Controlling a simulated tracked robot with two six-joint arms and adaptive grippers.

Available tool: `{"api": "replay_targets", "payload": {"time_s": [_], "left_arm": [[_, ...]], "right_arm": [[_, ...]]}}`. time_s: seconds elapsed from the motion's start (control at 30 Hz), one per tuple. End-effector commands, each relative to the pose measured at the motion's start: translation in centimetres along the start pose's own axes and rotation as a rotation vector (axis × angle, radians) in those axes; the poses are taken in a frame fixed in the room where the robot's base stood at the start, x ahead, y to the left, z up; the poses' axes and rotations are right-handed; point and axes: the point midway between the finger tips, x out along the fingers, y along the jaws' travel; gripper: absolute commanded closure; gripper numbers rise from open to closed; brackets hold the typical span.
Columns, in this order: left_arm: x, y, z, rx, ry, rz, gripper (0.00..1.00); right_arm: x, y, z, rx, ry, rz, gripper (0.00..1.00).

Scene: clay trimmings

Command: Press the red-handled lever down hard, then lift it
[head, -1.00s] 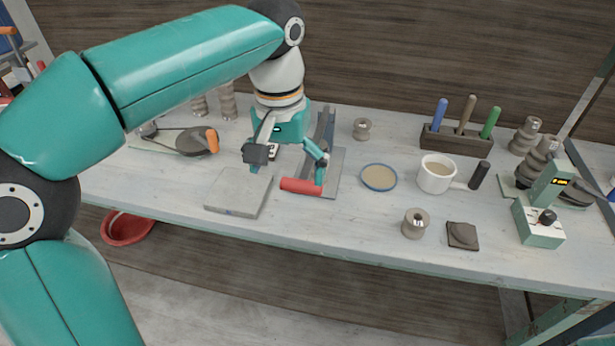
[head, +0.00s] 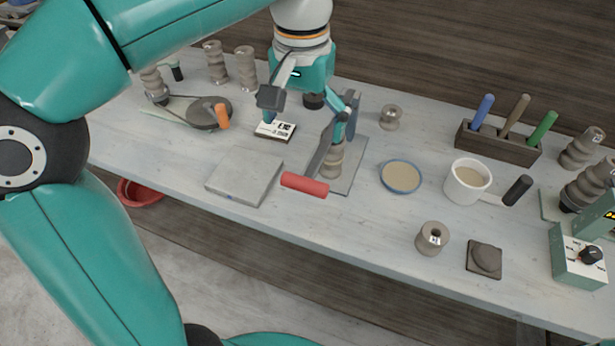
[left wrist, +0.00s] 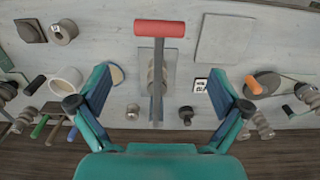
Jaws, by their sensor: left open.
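The lever has a red handle (head: 305,184) at the front end of a dark grey bar (head: 321,158). The bar slants down toward the table's front edge, over a grey base plate (head: 350,172) with a ribbed post beneath it. How far the handle hangs above the table is unclear. My left gripper (head: 305,122) is open and empty, behind the handle and over the lever's rear part. In the left wrist view, the red handle (left wrist: 160,28) lies beyond the spread fingers (left wrist: 160,105), apart from them, with the bar running between them. My right gripper is not in view.
A grey slab (head: 244,179) lies left of the lever, a small labelled block (head: 275,131) behind it. A shallow blue-rimmed dish (head: 401,176) and a white mug (head: 467,183) stand to the right. Ribbed posts stand at the back left. The strip before the handle is clear.

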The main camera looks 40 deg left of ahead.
Motion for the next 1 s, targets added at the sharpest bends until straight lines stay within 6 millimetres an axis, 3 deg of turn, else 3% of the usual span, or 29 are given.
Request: {"api": "replay_targets", "payload": {"time_s": [0.3, 0.53, 0.73, 1.0], "left_arm": [[7.1, 0.0, 0.0, 0.001, -0.004, -0.002, 0.0], [11.4, 0.1, 0.1, 0.003, -0.005, -0.001, 0.0], [13.4, 0.1, 0.0, 0.004, -0.001, -0.001, 0.0], [13.9, 0.1, -0.1, 0.004, 0.001, -0.001, 0.0]], "right_arm": [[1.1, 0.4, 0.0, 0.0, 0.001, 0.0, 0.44], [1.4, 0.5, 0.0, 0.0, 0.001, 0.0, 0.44], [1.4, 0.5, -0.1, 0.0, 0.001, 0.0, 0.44], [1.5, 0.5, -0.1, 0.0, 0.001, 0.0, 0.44]]}}
